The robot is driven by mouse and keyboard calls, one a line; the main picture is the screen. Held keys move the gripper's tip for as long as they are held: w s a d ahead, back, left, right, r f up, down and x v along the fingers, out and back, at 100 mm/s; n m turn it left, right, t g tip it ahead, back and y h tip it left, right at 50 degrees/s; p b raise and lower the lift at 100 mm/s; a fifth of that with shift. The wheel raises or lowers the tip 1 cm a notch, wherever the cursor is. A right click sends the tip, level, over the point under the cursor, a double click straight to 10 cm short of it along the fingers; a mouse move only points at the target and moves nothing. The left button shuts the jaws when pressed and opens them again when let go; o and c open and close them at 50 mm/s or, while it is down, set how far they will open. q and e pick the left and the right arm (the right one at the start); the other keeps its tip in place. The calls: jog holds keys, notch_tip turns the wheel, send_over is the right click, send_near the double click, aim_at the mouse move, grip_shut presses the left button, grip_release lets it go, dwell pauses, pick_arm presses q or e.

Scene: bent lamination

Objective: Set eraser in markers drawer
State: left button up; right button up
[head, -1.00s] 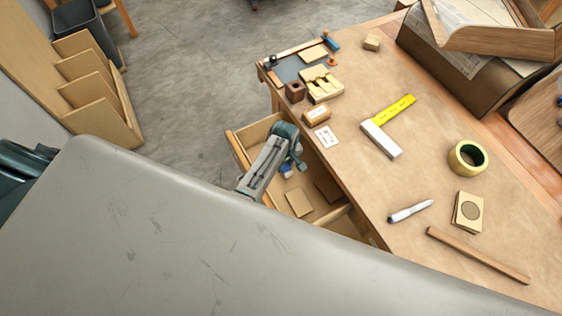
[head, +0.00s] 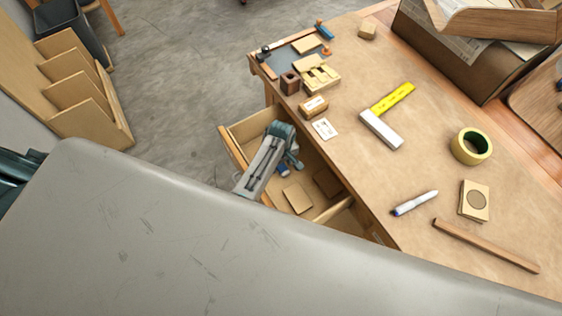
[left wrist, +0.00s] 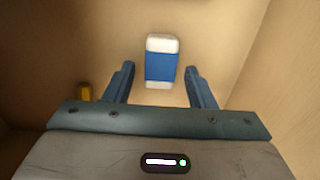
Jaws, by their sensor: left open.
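The eraser (left wrist: 161,62), white with a blue sleeve, lies on the light wooden floor of the open drawer (head: 234,150). My left gripper (left wrist: 159,70) is open, with one blue finger on each side of the eraser and a gap on both sides. In the head view my left gripper (head: 284,165) reaches down into the drawer and largely hides what is under it. A marker (head: 415,203) with a white body and blue end lies on the bench top. My right gripper is not in view.
Drawer walls stand close around the gripper. On the bench (head: 350,160) are a yellow-bladed square (head: 381,131), a tape roll (head: 471,146) and a wood strip (head: 486,246).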

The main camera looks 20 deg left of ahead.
aim_at(281, 166)
pick_arm(q)
notch_tip(281, 166, up, 12)
jog(key=b, duration=0.1)
jog(key=shift+b, duration=0.35)
jog(key=shift+r, duration=0.1)
